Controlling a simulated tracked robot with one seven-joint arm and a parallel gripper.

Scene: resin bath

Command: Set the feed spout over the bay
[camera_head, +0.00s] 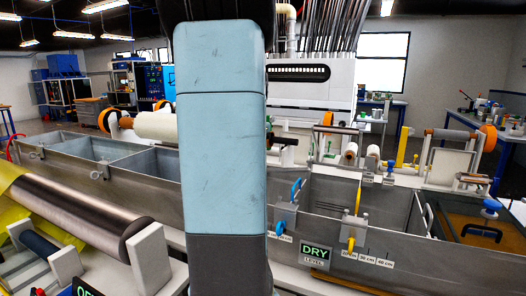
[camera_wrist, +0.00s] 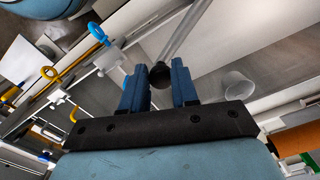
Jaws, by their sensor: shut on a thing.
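In the wrist view my gripper (camera_wrist: 160,85) has its two blue fingers on either side of a black knob (camera_wrist: 160,75), shut on it. The knob is at the end of a pale grey rod (camera_wrist: 187,30) running up and right; I take this to be the feed spout's handle, but cannot be sure. A clear round cup-like piece (camera_wrist: 238,86) shows right of the fingers. The grey metal trough holds the bays; an empty-looking bay (camera_head: 333,200) lies right of my arm in the head view. My gripper and the knob are hidden there behind my arm.
A sign reading DRY LEVEL (camera_head: 316,254) is on the trough front. A blue handle (camera_head: 296,190) and a yellow handle (camera_head: 354,232) stand at its rim. Amber liquid (camera_head: 445,226) fills a bay at right. A metal roller (camera_head: 85,207) is at left.

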